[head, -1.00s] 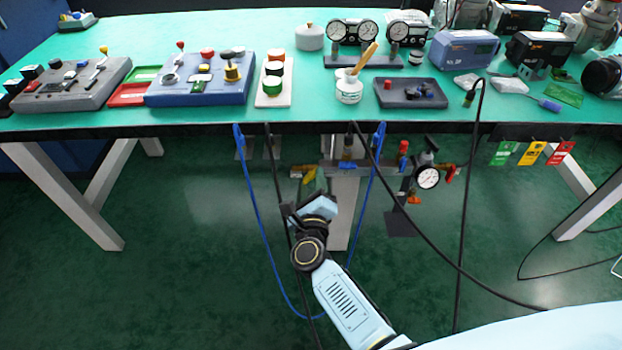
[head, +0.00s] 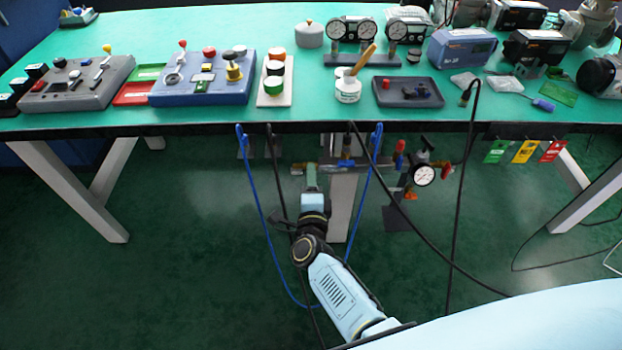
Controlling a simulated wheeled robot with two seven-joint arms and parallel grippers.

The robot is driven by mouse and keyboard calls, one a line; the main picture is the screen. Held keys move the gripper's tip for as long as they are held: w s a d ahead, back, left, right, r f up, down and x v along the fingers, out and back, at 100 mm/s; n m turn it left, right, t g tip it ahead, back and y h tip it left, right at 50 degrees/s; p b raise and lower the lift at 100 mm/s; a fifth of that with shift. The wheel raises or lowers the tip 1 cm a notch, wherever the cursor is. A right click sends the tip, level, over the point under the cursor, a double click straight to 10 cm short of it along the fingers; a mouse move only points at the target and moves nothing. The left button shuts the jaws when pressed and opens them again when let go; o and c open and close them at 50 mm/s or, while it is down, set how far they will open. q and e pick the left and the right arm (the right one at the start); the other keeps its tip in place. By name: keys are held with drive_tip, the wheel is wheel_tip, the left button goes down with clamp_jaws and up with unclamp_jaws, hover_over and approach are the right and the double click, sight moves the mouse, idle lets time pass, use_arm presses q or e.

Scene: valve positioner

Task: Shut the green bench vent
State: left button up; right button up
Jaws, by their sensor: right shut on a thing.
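A pipe manifold hangs under the front edge of the green bench (head: 300,112). At its left end is a brass fitting (head: 297,169). My right gripper (head: 311,170) reaches up to this end and is shut on a small valve handle there. The handle is mostly hidden by the gripper, and its exact angle cannot be told; some green shows at the jaws. A blue handle (head: 346,162) sits to the right at the middle of the manifold. A red handle (head: 400,146) and a round gauge (head: 423,174) are at its right end. My left gripper is not in view.
Blue hoses (head: 250,180) and black cables (head: 459,200) hang close around my arm. A white post (head: 342,210) stands just right of the gripper. Coloured tags (head: 525,151) hang at the right. Control boxes (head: 203,78) and gauges crowd the bench top.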

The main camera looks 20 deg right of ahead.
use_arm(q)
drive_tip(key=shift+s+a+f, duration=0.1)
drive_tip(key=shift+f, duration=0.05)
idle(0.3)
use_arm(e)
drive_tip(key=o, duration=1)
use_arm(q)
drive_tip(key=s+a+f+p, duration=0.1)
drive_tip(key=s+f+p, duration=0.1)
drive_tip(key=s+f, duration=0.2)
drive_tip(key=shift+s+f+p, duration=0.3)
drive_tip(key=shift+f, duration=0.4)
use_arm(e)
drive_tip(key=v, duration=1.3)
drive_tip(key=shift+s+a, duration=0.1)
drive_tip(key=shift+s, duration=0.1)
